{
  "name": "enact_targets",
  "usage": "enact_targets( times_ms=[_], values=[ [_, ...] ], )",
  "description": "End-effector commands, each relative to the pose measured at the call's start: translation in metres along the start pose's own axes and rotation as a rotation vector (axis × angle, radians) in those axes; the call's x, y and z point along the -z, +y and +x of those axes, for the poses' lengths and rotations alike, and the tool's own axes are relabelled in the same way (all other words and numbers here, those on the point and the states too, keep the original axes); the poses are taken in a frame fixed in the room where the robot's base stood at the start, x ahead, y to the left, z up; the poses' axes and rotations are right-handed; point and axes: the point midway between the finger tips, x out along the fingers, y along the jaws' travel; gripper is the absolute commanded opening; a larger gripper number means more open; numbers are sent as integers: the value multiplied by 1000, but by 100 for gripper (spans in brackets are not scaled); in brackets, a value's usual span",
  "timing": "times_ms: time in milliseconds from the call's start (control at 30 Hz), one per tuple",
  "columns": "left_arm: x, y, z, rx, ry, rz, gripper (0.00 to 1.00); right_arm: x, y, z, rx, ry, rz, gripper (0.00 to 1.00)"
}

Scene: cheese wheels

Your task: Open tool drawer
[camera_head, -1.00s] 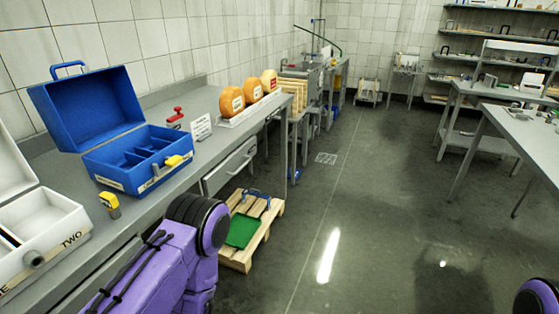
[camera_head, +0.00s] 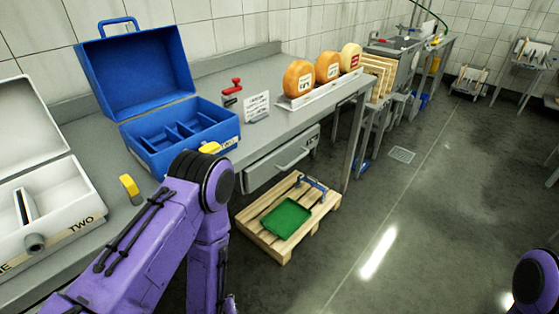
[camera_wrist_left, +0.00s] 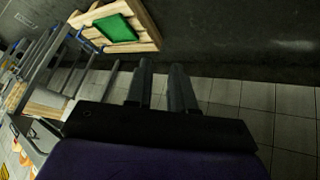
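The grey drawer (camera_head: 262,172) sits under the workbench, below the small white sign, with a pale bar handle (camera_head: 296,158) on its front. It looks shut. My left arm hangs in front of the bench, left of the drawer; its gripper is not clearly seen in the head view. In the left wrist view my left gripper (camera_wrist_left: 162,86) has its two fingers apart with a gap between them, empty and clear of the drawer. My right arm shows only at the lower right edge; its gripper is out of view.
A wooden pallet (camera_head: 322,211) with a green tray (camera_head: 287,218) lies on the floor below the drawer. On the bench (camera_head: 262,66) are an open blue toolbox (camera_head: 133,68), a white case (camera_head: 75,213) and cheese wheels (camera_head: 299,78). The floor to the right is open.

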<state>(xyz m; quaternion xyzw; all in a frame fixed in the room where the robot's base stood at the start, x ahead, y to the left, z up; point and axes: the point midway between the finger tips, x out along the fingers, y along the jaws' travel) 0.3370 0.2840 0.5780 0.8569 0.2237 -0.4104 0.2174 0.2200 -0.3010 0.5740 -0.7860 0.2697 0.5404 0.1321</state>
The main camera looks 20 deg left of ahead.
Motion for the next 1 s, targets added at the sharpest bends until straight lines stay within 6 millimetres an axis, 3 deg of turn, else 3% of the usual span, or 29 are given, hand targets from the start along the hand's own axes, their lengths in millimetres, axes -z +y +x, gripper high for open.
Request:
enact_targets(
  times_ms=[33, 133, 200, 333, 400, 500, 800, 1000],
  values=[
    [30, 41, 35, -127, 116, -74, 23, -8, -1, 17, -1, -1, 0, 43],
    [114, 127, 63, -417, 342, -237, 23, -15, -2, 34, -2, -2, 0, 43],
    [172, 176, 61, -612, 474, -337, 23, -19, -3, 43, -2, -2, 0, 43],
    [248, 232, 35, -884, 626, -456, 23, -23, -4, 53, -2, -2, 0, 43],
    [268, 246, 24, -960, 661, -484, 23, -23, -4, 54, -2, -1, 0, 43],
    [284, 258, 21, -994, 675, -498, 23, -22, -4, 52, -1, -1, 0, 43],
    [328, 298, 46, -991, 672, -494, 23, -20, -4, 48, -1, -1, 0, 43],
    [346, 313, 57, -989, 670, -492, 23, -20, -4, 48, -1, -1, 0, 43]
  ],
)
